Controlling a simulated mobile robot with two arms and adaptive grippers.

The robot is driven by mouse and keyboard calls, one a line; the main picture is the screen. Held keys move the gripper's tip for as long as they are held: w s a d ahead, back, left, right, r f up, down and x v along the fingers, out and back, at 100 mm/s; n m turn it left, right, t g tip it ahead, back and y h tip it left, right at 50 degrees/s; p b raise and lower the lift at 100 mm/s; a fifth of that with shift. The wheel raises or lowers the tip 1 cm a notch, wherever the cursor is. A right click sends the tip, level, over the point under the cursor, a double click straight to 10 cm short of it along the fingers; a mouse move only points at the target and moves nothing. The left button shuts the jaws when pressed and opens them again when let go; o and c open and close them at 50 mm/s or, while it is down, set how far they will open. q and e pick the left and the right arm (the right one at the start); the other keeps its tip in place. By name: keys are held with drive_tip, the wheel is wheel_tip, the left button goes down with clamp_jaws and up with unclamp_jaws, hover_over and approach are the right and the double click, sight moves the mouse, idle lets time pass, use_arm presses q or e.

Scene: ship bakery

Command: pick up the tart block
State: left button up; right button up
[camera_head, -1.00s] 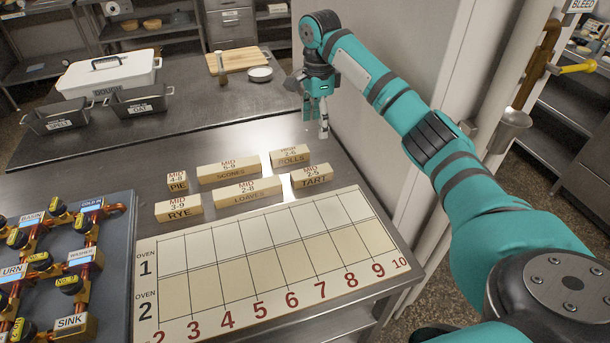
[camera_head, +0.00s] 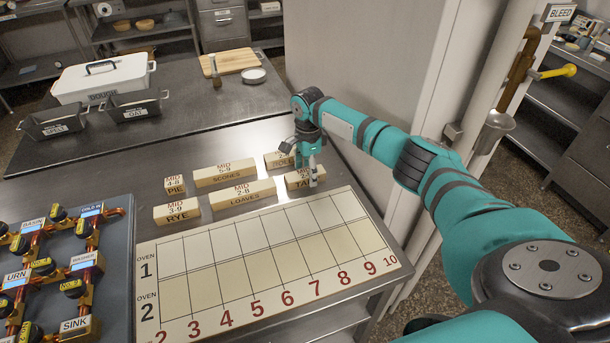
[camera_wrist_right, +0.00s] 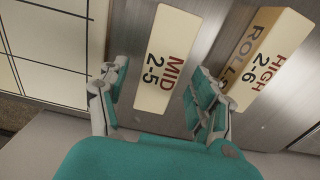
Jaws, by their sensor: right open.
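The tart block (camera_head: 294,181) is a pale wooden block on the steel table, just behind the oven board near columns 7 and 8. In the head view my right gripper (camera_head: 311,176) stands over its right end and hides part of its label. In the right wrist view the tart block (camera_wrist_right: 168,62) shows its "MID 2-5" top, between and ahead of the two open fingers of my right gripper (camera_wrist_right: 158,108). The fingers appear clear of the block, one on each side. My left gripper is not in view.
The rolls block (camera_head: 277,160) stands close behind the tart block; it also shows in the right wrist view (camera_wrist_right: 262,60). The loaves block (camera_head: 243,195) is to the left. The oven board (camera_head: 270,265) lies in front, and a valve panel (camera_head: 60,265) is at the left.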

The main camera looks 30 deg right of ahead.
drive_tip(key=shift+f, duration=0.6)
drive_tip(key=c, duration=1.3)
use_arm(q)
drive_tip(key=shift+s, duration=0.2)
use_arm(e)
drive_tip(key=shift+r, duration=0.1)
